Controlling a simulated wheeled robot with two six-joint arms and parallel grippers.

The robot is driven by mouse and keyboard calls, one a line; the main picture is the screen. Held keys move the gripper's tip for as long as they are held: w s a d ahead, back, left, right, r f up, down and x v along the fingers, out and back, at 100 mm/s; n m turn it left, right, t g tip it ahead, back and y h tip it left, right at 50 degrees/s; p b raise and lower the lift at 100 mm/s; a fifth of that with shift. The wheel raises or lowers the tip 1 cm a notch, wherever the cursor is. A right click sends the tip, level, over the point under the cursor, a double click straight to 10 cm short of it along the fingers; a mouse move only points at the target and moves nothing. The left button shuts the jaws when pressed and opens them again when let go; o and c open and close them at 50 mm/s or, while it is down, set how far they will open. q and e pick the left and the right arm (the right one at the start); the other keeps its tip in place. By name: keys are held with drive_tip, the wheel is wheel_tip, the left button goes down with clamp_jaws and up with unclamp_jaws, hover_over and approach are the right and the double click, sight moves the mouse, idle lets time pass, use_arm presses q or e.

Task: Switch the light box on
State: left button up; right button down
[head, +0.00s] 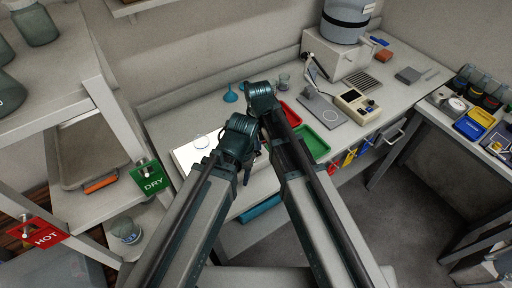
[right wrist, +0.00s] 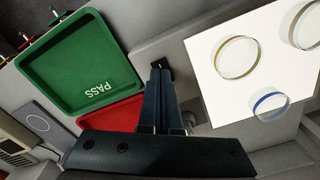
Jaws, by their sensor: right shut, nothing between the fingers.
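The light box (head: 187,156) stands on the bench left of my arms, partly hidden behind them. Its top is bright white, and I cannot tell if it is lit. In the right wrist view its white top (right wrist: 235,92) carries round clear dishes, one with a blue rim. My right gripper (head: 247,178) is shut and empty, pointing down by the box's right side. In the right wrist view the right gripper (right wrist: 160,72) ends at a small black part beside the box; I cannot tell whether they touch. My left gripper is hidden behind the arms.
A green PASS tray (head: 313,143) and a red tray (head: 291,115) lie right of the box. A blue funnel (head: 230,95), a stand (head: 320,108) and a beige instrument (head: 357,105) are farther back. A shelf with a metal tray (head: 85,150) is at left.

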use_arm(q)
wheel_tip(320, 180, up, 5)
drive_tip(key=p, duration=0.4)
drive_tip(key=shift+f, duration=0.2)
use_arm(e)
wheel_tip(320, 180, up, 5)
drive_tip(key=shift+f, duration=0.2)
